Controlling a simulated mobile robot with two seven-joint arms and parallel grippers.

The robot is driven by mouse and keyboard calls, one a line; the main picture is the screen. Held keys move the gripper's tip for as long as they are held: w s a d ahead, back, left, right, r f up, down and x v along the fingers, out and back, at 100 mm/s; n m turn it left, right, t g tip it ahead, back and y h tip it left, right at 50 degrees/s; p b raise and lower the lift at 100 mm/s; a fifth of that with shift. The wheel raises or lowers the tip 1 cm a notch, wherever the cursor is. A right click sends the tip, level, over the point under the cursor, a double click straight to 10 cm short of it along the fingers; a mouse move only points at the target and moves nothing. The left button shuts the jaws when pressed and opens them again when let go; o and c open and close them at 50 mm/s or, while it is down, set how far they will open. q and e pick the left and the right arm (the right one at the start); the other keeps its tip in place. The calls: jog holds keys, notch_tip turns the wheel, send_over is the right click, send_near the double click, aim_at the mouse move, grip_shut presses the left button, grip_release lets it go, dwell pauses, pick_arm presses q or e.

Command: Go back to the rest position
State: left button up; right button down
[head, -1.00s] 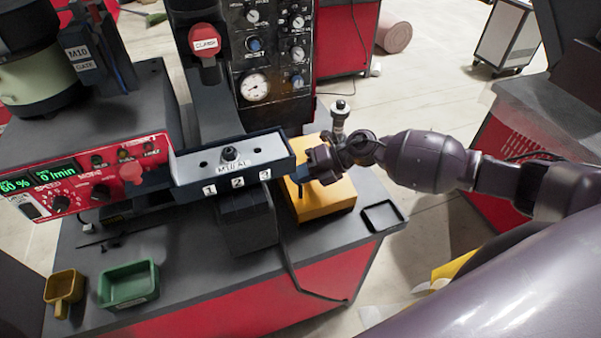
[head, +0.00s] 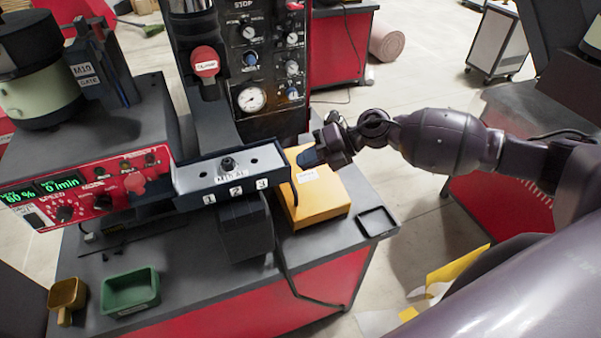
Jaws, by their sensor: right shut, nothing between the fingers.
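My right gripper (head: 312,157) is at the end of the arm coming in from the right. It is shut and empty, and sits above the yellow block (head: 330,200) on the bench, near its back edge. In the picture it is just right of the grey fixture tray (head: 235,172) with the labels 1, 2 and 3. I cannot tell the exact gap between the fingers and the yellow block. My left gripper is out of view.
The red control box (head: 100,185) and bowl feeder (head: 40,90) stand at the left. A gauge panel (head: 262,60) rises behind the fixture. A green bin (head: 130,292), a brown scoop (head: 66,296) and a small black tray (head: 377,222) lie on the bench.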

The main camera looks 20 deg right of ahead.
jog(key=shift+s+d+r, duration=0.1)
jog(key=shift+s+r, duration=0.1)
jog(key=shift+r, duration=0.45)
jog(key=shift+s+d+r, duration=0.1)
jog(key=shift+s+r, duration=0.05)
jog(key=shift+r, duration=0.55)
jog(key=shift+s+d+r, duration=0.1)
jog(key=shift+s+r, duration=0.1)
jog(key=shift+r, duration=0.45)
jog(key=w+a+r+m+t+y, duration=0.1)
jog(key=w+a+r+m+t, duration=0.1)
jog(key=w+r+m+t, duration=0.4)
jog(key=s+d+f+m+t+h, duration=0.25)
jog(key=s+f+m+h, duration=0.2)
jog(key=f+m, duration=0.35)
jog(key=s+d+f+m+t+h, duration=0.1)
jog(key=s+f+m+t+h, duration=0.3)
jog(key=f+m, duration=0.45)
jog(key=s+d+f+m+g+h, duration=0.1)
jog(key=s+f+m+g+h, duration=0.3)
jog(key=s+f+m, duration=0.6)
jog(key=s+f+b, duration=0.1)
jog(key=s+f, duration=0.2)
jog(key=s, duration=0.5)
jog(key=shift+d+f+g+h, duration=0.2)
jog(key=shift+f+g+h, duration=0.15)
